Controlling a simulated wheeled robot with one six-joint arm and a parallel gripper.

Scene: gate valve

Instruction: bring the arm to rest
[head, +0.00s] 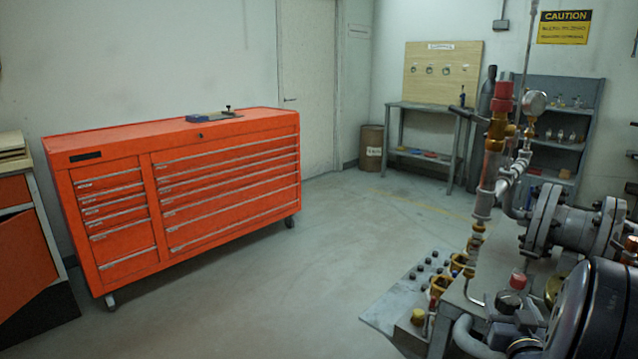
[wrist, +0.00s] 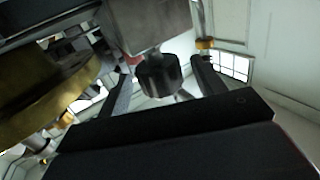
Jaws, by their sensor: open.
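My gripper (wrist: 161,72) shows in the wrist view with its two dark fingers spread apart. A dark ribbed cylindrical fitting (wrist: 158,76) appears between the fingers, below a grey metal block (wrist: 150,22). I cannot tell how far it is from the fingers, and no grip on it shows. A large brass round part (wrist: 40,95) fills the left of the wrist view, close to the camera. I cannot make out my gripper in the head view.
Pipework with a pressure gauge (head: 534,102), a red-topped fitting (head: 503,97) and a grey flange (head: 545,218) crowds the right. A red tool cabinet (head: 225,190) stands at the left. The middle floor (head: 330,240) is clear.

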